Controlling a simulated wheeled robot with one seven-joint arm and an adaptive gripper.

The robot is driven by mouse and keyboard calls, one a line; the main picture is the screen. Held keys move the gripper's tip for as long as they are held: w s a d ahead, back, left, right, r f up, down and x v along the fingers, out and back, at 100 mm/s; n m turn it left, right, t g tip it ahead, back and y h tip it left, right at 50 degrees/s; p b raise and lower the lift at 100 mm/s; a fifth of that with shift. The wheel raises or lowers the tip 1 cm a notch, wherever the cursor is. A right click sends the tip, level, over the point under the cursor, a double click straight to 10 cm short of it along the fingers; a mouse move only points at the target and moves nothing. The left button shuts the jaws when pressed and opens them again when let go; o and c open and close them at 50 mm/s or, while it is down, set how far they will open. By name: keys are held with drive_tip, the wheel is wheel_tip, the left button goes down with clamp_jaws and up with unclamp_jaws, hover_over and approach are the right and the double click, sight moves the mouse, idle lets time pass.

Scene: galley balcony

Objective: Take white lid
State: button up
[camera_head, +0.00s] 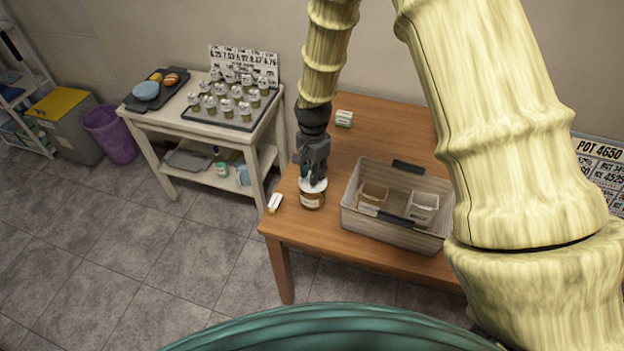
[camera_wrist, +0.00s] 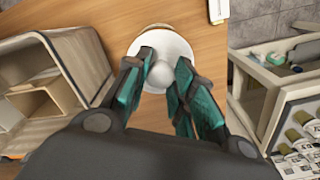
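The white lid (camera_head: 318,186) sits on a brown glass jar (camera_head: 312,201) near the left front edge of the wooden table. In the wrist view the lid (camera_wrist: 160,46) is a white disc with a round knob (camera_wrist: 160,76) in its middle. My gripper (camera_head: 312,178) points down at the lid from above. In the wrist view my gripper (camera_wrist: 165,62) is open, with its green fingers on either side of the knob. Whether a finger touches the knob is hard to tell.
A clear bin (camera_head: 392,229) with small boxes inside stands just right of the jar. A small white item (camera_head: 275,202) lies at the table's left edge. A white cart (camera_head: 273,128) holds several jars on a tray.

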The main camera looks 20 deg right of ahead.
drive_tip(key=shift+c, duration=0.4)
clamp_jaws()
drive_tip(key=shift+r+p, duration=2.75)
drive_tip(key=shift+r, duration=1.3)
